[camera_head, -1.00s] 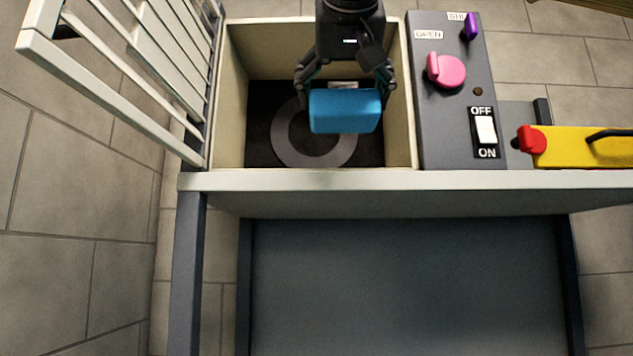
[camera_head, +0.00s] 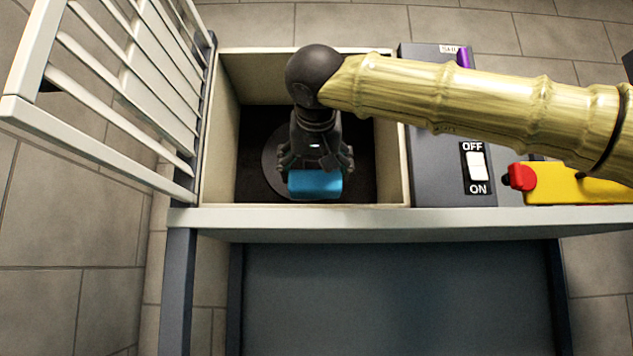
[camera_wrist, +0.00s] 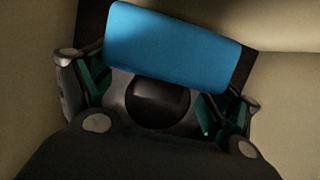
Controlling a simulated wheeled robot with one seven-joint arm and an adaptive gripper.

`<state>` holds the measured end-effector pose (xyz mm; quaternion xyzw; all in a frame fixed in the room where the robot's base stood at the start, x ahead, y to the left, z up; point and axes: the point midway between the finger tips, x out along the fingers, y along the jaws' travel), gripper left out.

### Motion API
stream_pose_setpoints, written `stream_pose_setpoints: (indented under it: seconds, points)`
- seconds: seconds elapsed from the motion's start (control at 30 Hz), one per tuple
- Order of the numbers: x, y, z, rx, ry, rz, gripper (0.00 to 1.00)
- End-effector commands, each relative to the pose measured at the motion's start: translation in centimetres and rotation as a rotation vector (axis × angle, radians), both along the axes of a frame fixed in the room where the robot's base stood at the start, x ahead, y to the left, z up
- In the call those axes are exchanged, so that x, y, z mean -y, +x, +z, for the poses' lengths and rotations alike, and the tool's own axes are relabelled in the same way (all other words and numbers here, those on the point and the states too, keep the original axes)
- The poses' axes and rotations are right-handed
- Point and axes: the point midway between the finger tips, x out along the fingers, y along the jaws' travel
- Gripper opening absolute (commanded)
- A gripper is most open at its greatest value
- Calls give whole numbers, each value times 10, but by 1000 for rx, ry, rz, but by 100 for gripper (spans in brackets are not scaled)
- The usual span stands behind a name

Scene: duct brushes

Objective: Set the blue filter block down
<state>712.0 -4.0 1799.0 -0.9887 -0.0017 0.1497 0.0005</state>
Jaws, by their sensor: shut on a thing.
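The blue filter block (camera_head: 315,184) is inside the open cream box, low and near its front wall. My gripper (camera_head: 314,172) reaches down into the box from above and is shut on the block. In the wrist view the blue block (camera_wrist: 172,45) lies across the far end of my gripper, slightly tilted, with a finger (camera_wrist: 85,75) on each side. A dark round fan or hub shows behind it. I cannot tell whether the block's underside touches the box floor (camera_head: 360,185).
The cream box (camera_head: 405,165) has walls close around my gripper. A white slatted grille (camera_head: 110,100) stands open at the left. A grey panel with an OFF/ON switch (camera_head: 476,166) is at the right, beside a yellow case with a red knob (camera_head: 521,177). A grey lower shelf (camera_head: 400,300) is bare.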

Motion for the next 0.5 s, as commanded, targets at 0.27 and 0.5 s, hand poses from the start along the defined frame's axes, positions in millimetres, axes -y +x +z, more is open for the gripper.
stream_pose_setpoints:
  seconds: [0.27,0.5]
  points:
    - [1,0,-30,-2,-1,0,61]
    - [1,0,-32,-1,0,0,61]
